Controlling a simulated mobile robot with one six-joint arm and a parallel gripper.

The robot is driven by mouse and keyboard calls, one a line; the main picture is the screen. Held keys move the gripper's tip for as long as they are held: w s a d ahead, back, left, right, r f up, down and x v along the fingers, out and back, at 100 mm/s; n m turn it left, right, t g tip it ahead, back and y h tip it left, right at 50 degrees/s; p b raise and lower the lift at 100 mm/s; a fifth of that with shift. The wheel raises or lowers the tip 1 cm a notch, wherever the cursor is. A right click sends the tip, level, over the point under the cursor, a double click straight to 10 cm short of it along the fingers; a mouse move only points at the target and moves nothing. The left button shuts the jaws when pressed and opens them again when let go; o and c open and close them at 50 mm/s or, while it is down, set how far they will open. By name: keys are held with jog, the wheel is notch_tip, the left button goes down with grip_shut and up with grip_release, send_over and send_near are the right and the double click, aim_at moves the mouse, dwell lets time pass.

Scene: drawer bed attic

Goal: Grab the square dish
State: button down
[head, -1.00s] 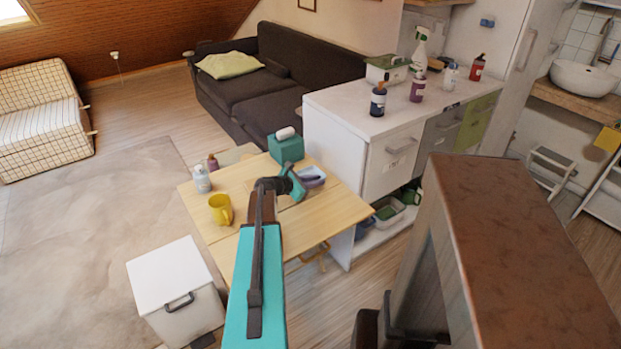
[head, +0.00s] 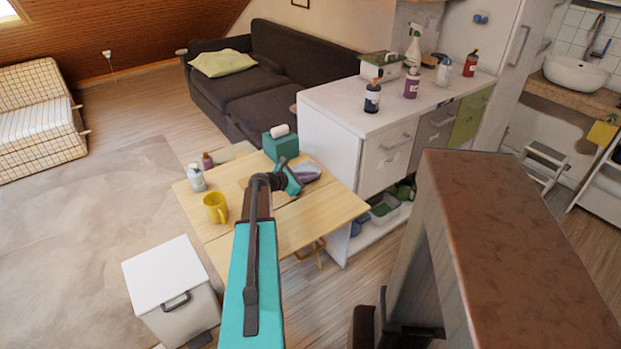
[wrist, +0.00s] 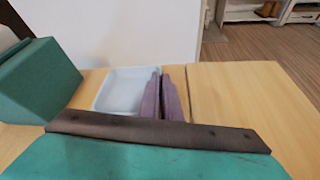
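The square dish (wrist: 122,90) is pale, shallow and blue-white, and sits flat on the wooden table (head: 325,213). My gripper (wrist: 163,92) has two purple fingers at the dish's right side in the wrist view. The fingers are close together, with a narrow gap, and appear shut on the dish's right wall. The left finger covers part of the dish's inside, and the contact itself is hidden. In the head view, my gripper (head: 305,172) covers most of the dish.
A teal box (head: 281,146) stands close beside the dish, left in the wrist view. A yellow mug (head: 215,207) and two small bottles stand on the table's left side. A white cabinet (head: 335,150) rises just behind the dish. The front of the table is clear.

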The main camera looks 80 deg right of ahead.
jog(key=shift+r, duration=0.45)
notch_tip(320, 180, up, 2)
jog(key=shift+r, duration=0.1)
jog(key=w+a, duration=0.1)
jog(key=a, duration=0.4)
jog(key=w+a+b, duration=0.1)
jog(key=a, duration=0.4)
jog(key=w+a+r, duration=0.1)
jog(key=a, duration=0.4)
jog(key=shift+w+a, duration=0.3)
